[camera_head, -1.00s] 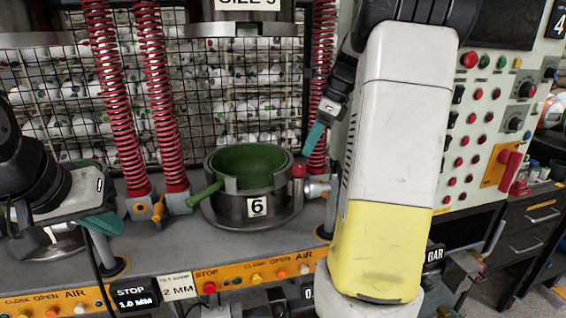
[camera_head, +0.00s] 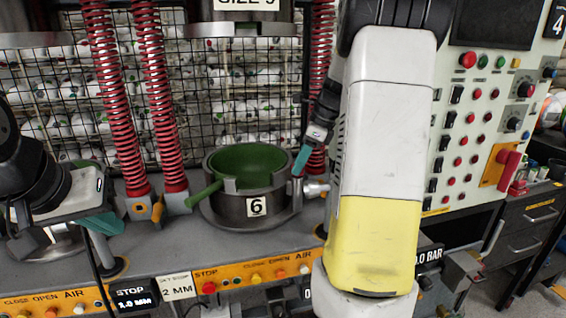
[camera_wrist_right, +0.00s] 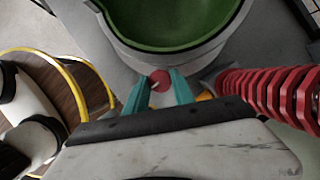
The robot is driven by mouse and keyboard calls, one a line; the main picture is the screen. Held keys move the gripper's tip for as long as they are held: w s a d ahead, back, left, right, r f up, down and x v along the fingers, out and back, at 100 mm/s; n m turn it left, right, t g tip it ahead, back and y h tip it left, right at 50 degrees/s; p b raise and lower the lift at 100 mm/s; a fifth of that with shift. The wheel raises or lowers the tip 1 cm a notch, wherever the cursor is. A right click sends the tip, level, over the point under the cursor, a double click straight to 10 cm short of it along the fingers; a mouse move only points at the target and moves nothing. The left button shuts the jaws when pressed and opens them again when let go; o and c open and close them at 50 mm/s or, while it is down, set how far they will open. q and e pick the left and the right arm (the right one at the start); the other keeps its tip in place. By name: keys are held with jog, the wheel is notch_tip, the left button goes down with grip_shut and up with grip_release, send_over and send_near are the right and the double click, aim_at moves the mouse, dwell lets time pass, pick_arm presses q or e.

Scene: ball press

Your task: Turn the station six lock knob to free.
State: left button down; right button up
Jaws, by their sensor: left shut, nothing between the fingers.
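The station six press pot (camera_head: 232,203) is a dark metal ring with a green bowl and a "6" label. Its small red lock knob (camera_wrist_right: 159,80) shows in the right wrist view, with a pale mark on its top. In the head view my right gripper's teal fingers mostly hide the knob. My right gripper (camera_head: 302,160) reaches down at the pot's right side. In the right wrist view the right gripper (camera_wrist_right: 159,82) is open, with one fingertip on each side of the knob; firm contact cannot be told. My left gripper (camera_head: 105,224) is shut and empty at the left, away from the pot.
An orange button strip (camera_head: 250,279) runs along the bench front. A control panel (camera_head: 480,110) stands at the right.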

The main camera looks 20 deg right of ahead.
grip_shut()
jog(key=shift+w+n+g, duration=0.1)
jog(key=shift+n+g, duration=0.5)
jog(key=shift+n, duration=0.9)
jog(key=o, duration=0.9)
grip_release()
jog(key=shift+y, duration=0.3)
jog(key=v, duration=0.7)
jog(key=shift+d+r, duration=0.2)
jog(key=shift+r, duration=0.15)
